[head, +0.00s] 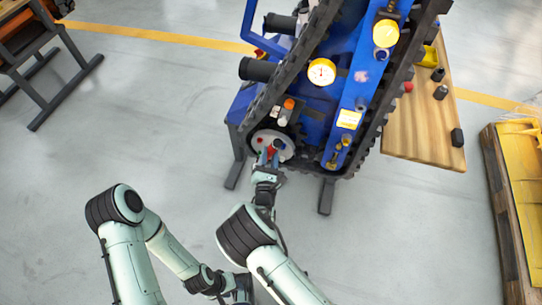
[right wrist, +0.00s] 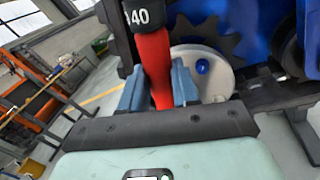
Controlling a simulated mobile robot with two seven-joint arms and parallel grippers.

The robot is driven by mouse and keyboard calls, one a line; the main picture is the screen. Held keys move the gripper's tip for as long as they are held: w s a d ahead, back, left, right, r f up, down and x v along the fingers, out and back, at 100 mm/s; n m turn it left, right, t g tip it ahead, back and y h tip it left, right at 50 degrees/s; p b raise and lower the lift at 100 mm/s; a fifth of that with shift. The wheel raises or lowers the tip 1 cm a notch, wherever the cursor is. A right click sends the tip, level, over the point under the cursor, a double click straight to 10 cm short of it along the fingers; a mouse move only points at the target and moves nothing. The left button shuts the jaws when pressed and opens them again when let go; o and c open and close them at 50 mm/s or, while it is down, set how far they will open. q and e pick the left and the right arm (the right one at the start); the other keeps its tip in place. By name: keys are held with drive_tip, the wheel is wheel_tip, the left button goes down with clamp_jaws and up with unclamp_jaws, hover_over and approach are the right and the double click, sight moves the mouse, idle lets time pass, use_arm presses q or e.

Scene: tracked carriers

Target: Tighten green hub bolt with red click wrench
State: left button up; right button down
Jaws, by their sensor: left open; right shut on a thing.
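My right gripper (head: 268,160) is at the white round hub plate (head: 287,153) low on the blue tracked carrier. It is shut on the red click wrench (right wrist: 152,62), whose red handle stands between the blue fingers in the right wrist view. A black collar marked "40" shows above the handle; the wrench's head is out of that view. The hub plate also shows behind the wrench (right wrist: 218,82), with a blue bolt (right wrist: 202,66) on it. I cannot make out the green bolt clearly. My left gripper (head: 243,291) is open at the bottom edge, away from the carrier.
A wooden bench (head: 425,125) with small dark parts stands right of the carrier. A pallet with a yellow load (head: 523,170) is at the far right. A dark-legged orange stand (head: 38,75) is upper left. The grey floor at left is clear.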

drive_tip(key=shift+w+d+r, duration=0.1)
drive_tip(key=shift+w+d, duration=0.05)
drive_tip(key=shift+w, duration=0.3)
idle(0.3)
idle(0.5)
drive_tip(key=shift+w+d, duration=0.1)
drive_tip(key=shift+w, duration=0.15)
idle(0.6)
idle(0.5)
drive_tip(key=shift+w, duration=0.15)
idle(0.4)
drive_tip(key=shift+w+d, duration=0.15)
drive_tip(key=shift+w, duration=0.1)
drive_tip(key=shift+w+d+y, duration=0.15)
drive_tip(key=shift+w+y, duration=0.15)
drive_tip(key=shift+w, duration=0.15)
idle(1.1)
drive_tip(key=shift+p, duration=0.3)
